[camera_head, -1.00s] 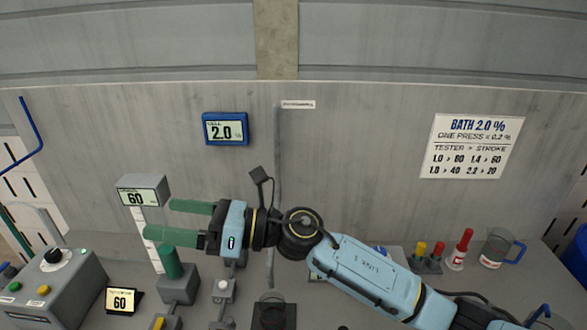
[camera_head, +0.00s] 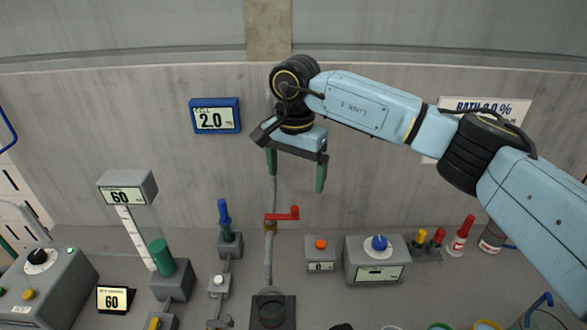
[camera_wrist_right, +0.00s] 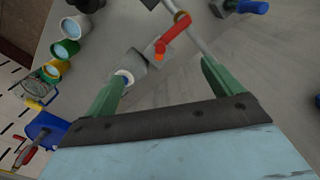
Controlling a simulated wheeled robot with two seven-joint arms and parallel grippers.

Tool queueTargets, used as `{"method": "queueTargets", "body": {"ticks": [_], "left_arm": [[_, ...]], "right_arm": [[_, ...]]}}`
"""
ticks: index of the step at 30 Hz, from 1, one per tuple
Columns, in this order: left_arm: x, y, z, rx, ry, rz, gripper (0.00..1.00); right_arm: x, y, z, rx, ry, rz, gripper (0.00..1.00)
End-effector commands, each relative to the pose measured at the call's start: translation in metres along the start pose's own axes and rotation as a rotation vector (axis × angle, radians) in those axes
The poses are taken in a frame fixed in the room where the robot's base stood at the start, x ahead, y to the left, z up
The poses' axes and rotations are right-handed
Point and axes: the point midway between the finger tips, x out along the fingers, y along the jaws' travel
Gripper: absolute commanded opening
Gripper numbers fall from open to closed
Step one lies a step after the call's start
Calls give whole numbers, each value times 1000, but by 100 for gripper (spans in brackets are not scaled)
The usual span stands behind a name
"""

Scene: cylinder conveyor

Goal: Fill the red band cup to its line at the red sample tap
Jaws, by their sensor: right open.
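The red tap handle (camera_head: 283,213) sits on a thin upright grey pipe in the middle of the head view. It also shows in the right wrist view (camera_wrist_right: 173,35). My right gripper (camera_head: 296,180) is open and empty, pointing down above the handle; its green fingers (camera_wrist_right: 163,72) are apart in the wrist view with the handle beyond them. Below the pipe is a dark square stand (camera_head: 290,302) with a faint reddish ring. I cannot make out a red band cup. My left gripper is not in view.
A blue-handled valve (camera_head: 224,213) stands left of the pipe. Right of it are a box with an orange button (camera_head: 320,244) and a box with a blue knob (camera_head: 379,243). Several small bottles (camera_head: 460,236) stand further right. The cell display (camera_head: 215,116) reads 2.0.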

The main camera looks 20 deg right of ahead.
Motion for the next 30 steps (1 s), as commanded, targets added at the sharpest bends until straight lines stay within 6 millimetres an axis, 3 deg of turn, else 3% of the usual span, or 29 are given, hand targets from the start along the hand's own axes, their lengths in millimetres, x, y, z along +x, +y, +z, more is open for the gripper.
{"method": "queueTargets", "body": {"ticks": [14, 21, 30], "left_arm": [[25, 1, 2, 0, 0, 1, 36], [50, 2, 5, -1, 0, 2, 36], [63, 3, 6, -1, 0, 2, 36]], "right_arm": [[55, -1, 1, 1, -4, -2, 91], [86, -1, 1, 1, -3, -2, 91], [102, -1, 1, 1, -4, -3, 91]]}}
